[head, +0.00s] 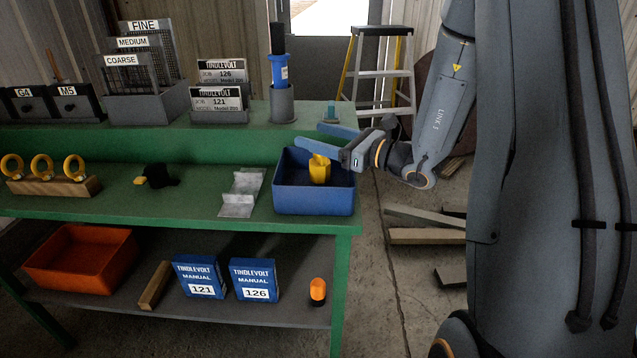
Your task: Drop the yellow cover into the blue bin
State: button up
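The yellow cover (320,171) shows within the opening of the blue bin (313,201), on the green bench's front right corner. Its lower end is hidden behind the bin's front wall, so I cannot tell whether it rests on the bottom. My gripper (309,134) reaches in from the right, just above the bin. Its two fingers are spread apart with nothing between them. The yellow cover is below the fingers and looks apart from them.
A grey metal bracket (241,194) lies left of the bin. A black object with a yellow tip (157,176) and a wooden rack (52,186) with yellow rings are farther left. A blue-and-black tool in a grey holder (281,105) stands on the raised shelf behind.

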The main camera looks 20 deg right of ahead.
jog(key=b+v, duration=0.2)
jog(key=v, duration=0.6)
dwell(0.4)
